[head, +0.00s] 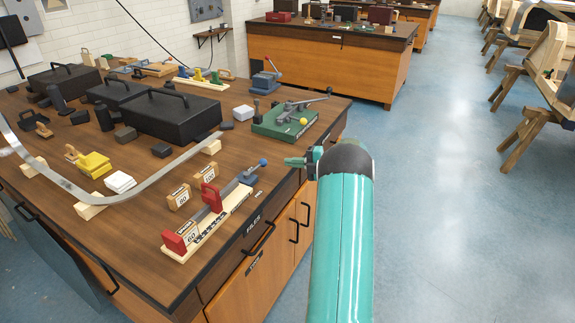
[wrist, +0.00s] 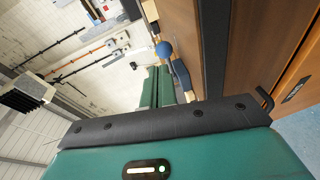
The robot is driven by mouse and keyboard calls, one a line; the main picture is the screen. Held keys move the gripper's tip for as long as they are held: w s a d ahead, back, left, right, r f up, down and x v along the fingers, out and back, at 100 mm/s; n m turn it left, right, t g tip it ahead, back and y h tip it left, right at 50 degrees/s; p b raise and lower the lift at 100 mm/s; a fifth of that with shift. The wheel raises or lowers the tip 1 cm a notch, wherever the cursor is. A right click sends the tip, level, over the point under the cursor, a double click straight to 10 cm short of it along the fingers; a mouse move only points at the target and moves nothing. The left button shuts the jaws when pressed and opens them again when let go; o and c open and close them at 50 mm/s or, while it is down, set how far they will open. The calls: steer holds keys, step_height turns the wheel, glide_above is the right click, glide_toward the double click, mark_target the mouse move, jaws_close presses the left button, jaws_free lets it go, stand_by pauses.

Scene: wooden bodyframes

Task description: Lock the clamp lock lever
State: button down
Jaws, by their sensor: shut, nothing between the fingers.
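A bar clamp (head: 212,198) with red jaws, a grey bar and a blue-grey end block lies on a pale wooden board near the bench's right edge. Its lever ends in a blue ball (head: 263,162) and tilts up to the right. The blue ball also shows in the wrist view (wrist: 164,50), just past my fingertips. My gripper (head: 287,162) is shut and empty, off the bench's right edge, pointing left toward the ball with a small gap. In the wrist view its green fingers (wrist: 158,70) lie together. I cannot tell whether the lever is locked.
A green-based toggle clamp (head: 285,124) with a long handle stands farther back. Black toolboxes (head: 172,115), a curved metal strip (head: 130,201) and small numbered blocks (head: 179,197) crowd the bench.

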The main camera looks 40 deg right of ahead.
steer(key=s+d, duration=0.3)
steer(key=d, duration=0.3)
steer(key=shift+s+d+r, duration=0.15)
steer(key=shift+d+r, duration=0.05)
steer(key=shift+r, duration=0.25)
